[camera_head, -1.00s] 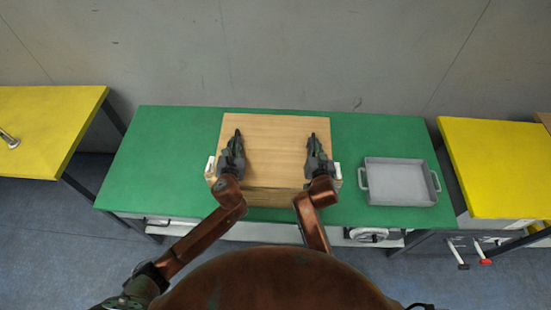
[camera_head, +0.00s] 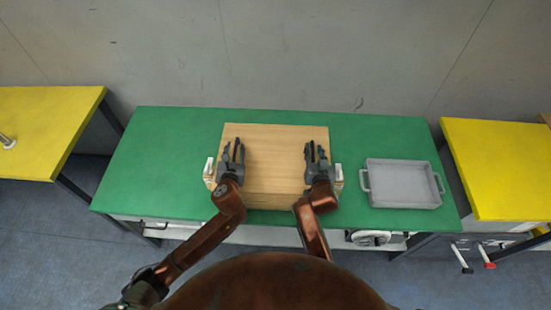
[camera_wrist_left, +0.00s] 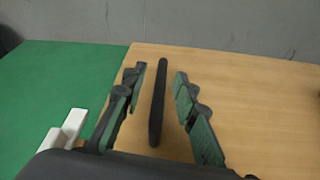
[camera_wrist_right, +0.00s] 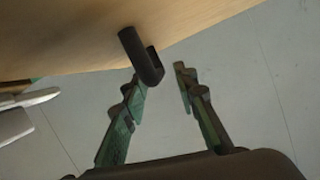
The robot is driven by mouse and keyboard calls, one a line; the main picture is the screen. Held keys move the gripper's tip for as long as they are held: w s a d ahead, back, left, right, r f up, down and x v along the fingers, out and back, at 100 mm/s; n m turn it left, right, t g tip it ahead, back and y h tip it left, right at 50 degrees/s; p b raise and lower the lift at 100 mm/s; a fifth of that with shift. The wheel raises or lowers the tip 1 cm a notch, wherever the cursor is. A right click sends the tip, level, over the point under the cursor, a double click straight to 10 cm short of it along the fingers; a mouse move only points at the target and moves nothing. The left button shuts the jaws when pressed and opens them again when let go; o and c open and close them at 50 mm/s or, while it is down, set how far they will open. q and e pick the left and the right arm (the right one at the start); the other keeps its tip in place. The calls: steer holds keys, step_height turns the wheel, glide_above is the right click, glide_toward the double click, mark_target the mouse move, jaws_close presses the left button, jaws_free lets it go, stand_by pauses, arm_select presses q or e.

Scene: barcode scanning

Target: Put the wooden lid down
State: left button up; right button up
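The wooden lid (camera_head: 275,155) lies flat, apparently on the wooden box (camera_head: 275,200) in the middle of the green table. My left gripper (camera_head: 233,150) is over the lid's left side. In the left wrist view its fingers (camera_wrist_left: 160,90) are spread on both sides of a black handle (camera_wrist_left: 158,105), with gaps. My right gripper (camera_head: 316,152) is over the lid's right side.
A grey tray (camera_head: 368,200) stands on the green table (camera_head: 150,150) to the right of the box. White handles (camera_head: 209,166) stick out at the box sides. Yellow tables (camera_head: 40,120) stand left and right; a grey wall is behind.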

arm_select(q)
steer(key=v, duration=1.1)
steer(key=shift+s+r, duration=0.15)
steer(key=shift+s, duration=0.2)
arm_select(e)
steer(key=shift+r, duration=0.1)
arm_select(q)
steer(key=shift+s, duration=0.1)
arm_select(e)
step_height(320, 180, up, 10)
